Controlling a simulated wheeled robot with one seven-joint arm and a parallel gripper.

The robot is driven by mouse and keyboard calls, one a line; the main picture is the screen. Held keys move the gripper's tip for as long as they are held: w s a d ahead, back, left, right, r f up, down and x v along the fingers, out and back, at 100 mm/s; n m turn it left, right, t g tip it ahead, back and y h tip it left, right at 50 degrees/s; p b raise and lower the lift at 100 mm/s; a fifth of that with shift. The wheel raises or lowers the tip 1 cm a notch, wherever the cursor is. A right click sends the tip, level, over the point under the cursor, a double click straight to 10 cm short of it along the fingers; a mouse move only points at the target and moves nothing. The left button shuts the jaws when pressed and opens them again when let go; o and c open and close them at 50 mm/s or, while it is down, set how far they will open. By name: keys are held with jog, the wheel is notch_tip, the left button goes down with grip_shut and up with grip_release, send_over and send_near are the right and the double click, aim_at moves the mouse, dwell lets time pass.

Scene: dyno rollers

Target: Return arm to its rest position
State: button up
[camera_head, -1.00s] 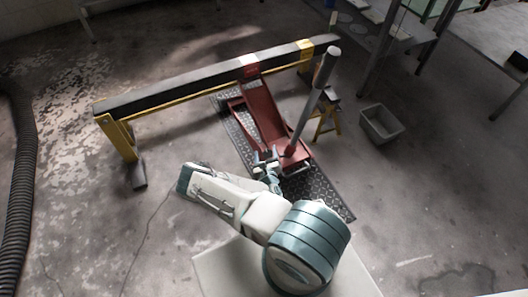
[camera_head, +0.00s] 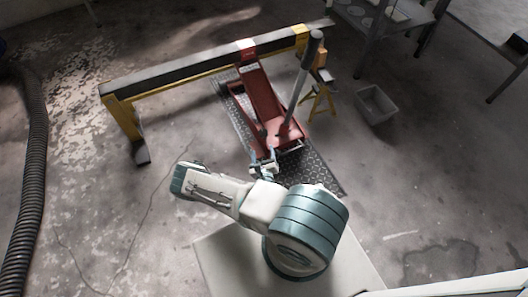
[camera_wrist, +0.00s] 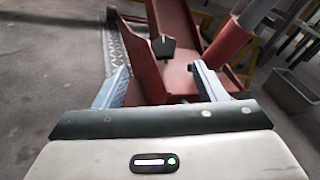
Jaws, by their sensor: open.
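My gripper (camera_head: 263,164) is at the near end of the red floor jack (camera_head: 268,105), close in front of its frame. In the wrist view, its two pale blue fingers (camera_wrist: 160,88) stand wide apart with nothing held between them. The red jack (camera_wrist: 178,80) fills the background behind the fingers, with a dark knob between them in the picture. I cannot tell whether a finger touches the jack. My arm is folded in the lower middle of the head view.
The jack's grey handle (camera_head: 302,75) rises steeply beside my gripper. A yellow-legged beam (camera_head: 190,72) spans behind it. A tread plate (camera_head: 322,179) lies beneath the jack. A grey bin (camera_head: 376,105), metal table (camera_head: 385,22) and black hose (camera_head: 27,200) flank it.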

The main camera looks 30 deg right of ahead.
jog(key=d+r+m+g+h+p, duration=0.2)
jog(key=r+m+g+h+p, duration=0.65)
jog(key=r, duration=1.25)
jog(key=d+r+m+g+h+p, duration=0.1)
jog(key=r+m+g+p, duration=0.4)
jog(key=r+m, duration=1.25)
jog(key=s+a+r+m+y+p, duration=0.3)
jog(key=s+a+r+y+p, duration=0.2)
jog(key=r, duration=0.9)
jog(key=s+a+r+m+y+p, duration=0.4)
jog(key=s+r, duration=0.4)
jog(key=r, duration=0.7)
jog(key=s+a+r+m+y+p, duration=0.3)
jog(key=s+a+r+y+p, duration=0.2)
jog(key=r, duration=1)
jog(key=shift+s+a+r+t+y+p, duration=0.15)
jog(key=shift+s+a+t+y+p, duration=0.15)
jog(key=shift+s+t+y+p, duration=0.35)
